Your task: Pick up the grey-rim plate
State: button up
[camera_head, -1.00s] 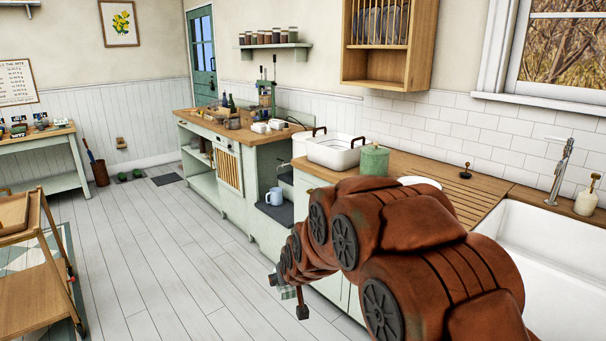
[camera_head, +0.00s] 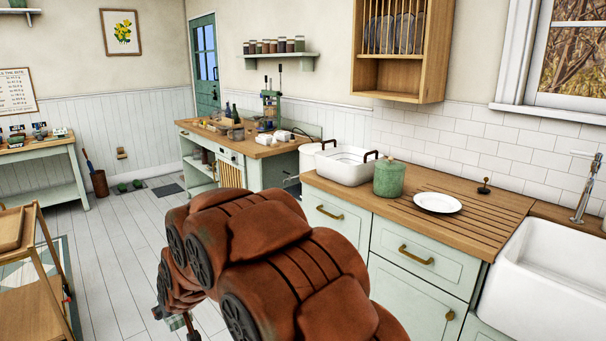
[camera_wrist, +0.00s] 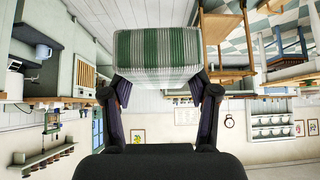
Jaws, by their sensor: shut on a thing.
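A round white plate (camera_head: 437,203) lies flat on the wooden counter, right of the green lidded canister; a grey rim is hard to make out at this size. In the head view the cloth shows only as a small patch (camera_head: 177,322) at the bottom, left of my arm. My gripper is well left of the plate and below counter height. The plate is not seen in the wrist view.
The green canister (camera_head: 389,179) and a white basin (camera_head: 345,166) stand left of the plate. A white sink (camera_head: 560,250) is at right. A wall rack (camera_head: 402,45) with several plates hangs above. A wooden cart (camera_head: 40,290) stands at left; floor between is clear.

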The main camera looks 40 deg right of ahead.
aim_at(433, 202)
jog(key=i, duration=1.25)
jog(key=z, duration=1.25)
jog(key=i, duration=0.8)
jog(key=z, duration=0.9)
